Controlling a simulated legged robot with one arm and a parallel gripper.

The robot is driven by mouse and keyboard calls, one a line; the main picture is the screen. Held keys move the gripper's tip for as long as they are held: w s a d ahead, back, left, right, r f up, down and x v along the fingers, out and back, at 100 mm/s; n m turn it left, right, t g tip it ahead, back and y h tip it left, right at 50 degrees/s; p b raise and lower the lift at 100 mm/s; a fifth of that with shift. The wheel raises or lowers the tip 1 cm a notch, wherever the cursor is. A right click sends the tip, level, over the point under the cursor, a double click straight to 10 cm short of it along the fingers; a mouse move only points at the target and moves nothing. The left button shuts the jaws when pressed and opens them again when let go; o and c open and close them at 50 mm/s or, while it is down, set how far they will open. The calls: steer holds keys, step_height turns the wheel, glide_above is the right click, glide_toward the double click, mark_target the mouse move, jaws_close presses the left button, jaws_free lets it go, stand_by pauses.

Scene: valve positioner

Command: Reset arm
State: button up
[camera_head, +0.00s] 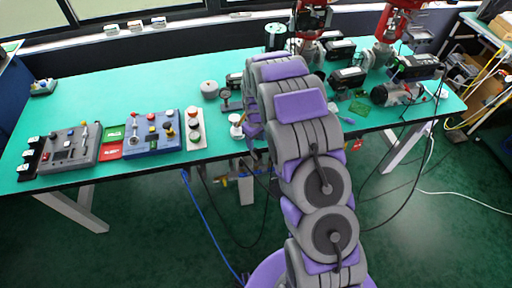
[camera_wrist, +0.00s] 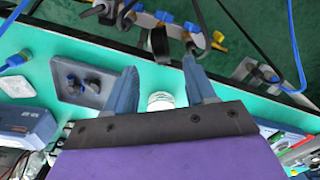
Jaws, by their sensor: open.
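My arm rises from the bottom of the head view and reaches over the green table (camera_head: 150,88), hiding part of it. My gripper (camera_wrist: 161,66) shows in the wrist view with its two blue-grey fingers spread apart and nothing held between them. A round white part (camera_wrist: 161,101) shows between the fingers near their base; I cannot tell what it is. In the head view the gripper is mostly hidden behind my arm. The valve positioner cannot be clearly made out.
Control boxes with buttons (camera_head: 70,148) and (camera_head: 152,134) stand on the table's left. A white button strip (camera_head: 194,128) lies beside them. Red-topped devices (camera_head: 392,20) and motors (camera_head: 398,93) crowd the right. A grey knobbed plate (camera_wrist: 82,84) shows in the wrist view. Cables hang below the table.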

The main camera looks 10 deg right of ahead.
steer(key=s+r+m, duration=0.3)
steer(key=s+r, duration=1.5)
steer(key=r, duration=0.4)
steer(key=s+r+m+g, duration=0.1)
steer(key=s+r, duration=0.1)
steer(key=s, duration=1)
steer(key=s+r+m, duration=0.2)
steer(key=s+r, duration=0.1)
steer(key=s, duration=0.9)
steer(key=shift+s+g, duration=0.15)
steer(key=shift+g, duration=0.25)
